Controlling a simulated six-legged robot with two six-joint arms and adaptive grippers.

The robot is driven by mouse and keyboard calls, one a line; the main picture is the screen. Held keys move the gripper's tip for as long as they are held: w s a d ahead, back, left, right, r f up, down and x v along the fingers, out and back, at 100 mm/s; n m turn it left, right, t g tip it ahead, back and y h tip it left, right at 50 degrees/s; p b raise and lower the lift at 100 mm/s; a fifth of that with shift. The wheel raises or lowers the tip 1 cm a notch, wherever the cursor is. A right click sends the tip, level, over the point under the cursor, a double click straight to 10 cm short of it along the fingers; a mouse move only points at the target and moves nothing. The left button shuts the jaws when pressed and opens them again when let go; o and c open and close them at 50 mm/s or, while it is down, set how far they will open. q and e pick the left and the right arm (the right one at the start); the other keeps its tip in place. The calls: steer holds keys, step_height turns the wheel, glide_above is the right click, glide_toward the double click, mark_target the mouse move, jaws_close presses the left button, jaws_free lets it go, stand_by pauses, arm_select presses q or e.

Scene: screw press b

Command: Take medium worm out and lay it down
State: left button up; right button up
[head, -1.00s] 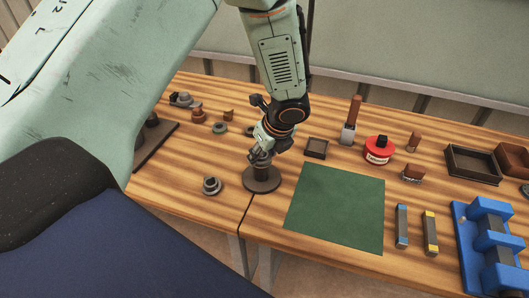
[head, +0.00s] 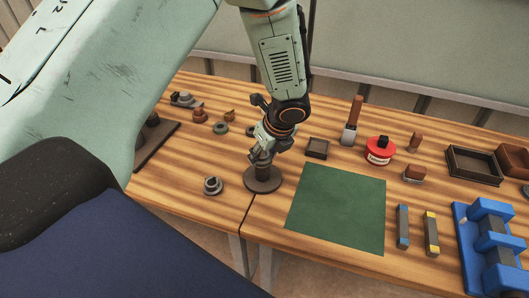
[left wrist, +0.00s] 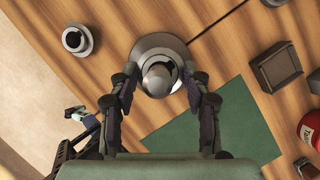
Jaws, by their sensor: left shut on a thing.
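My left gripper (head: 262,153) is above a round dark stand (head: 263,180) near the table's front edge. In the left wrist view the gripper (left wrist: 160,85) is shut on a grey, round-ended piece (left wrist: 157,77), seemingly the medium worm. The piece stands roughly upright over the stand (left wrist: 148,45), which has a dark opening at its top. The fingers hide most of the piece in the head view. I cannot tell whether its lower end is still inside the stand. My right gripper is in neither view.
A bare green mat (head: 338,208) lies right of the stand. A grey ringed part (head: 212,186) sits to its left. A small dark tray (head: 317,148), brush (head: 351,122) and red tin (head: 380,151) stand behind the mat. A blue fixture (head: 490,250) is at right.

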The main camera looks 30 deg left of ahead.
arm_select(q)
steer(key=shift+r+p, duration=0.85)
steer(key=shift+r, duration=0.1)
step_height(320, 180, up, 10)
steer(key=p, duration=0.9)
steer(key=shift+f, duration=0.15)
steer(key=shift+f, duration=0.25)
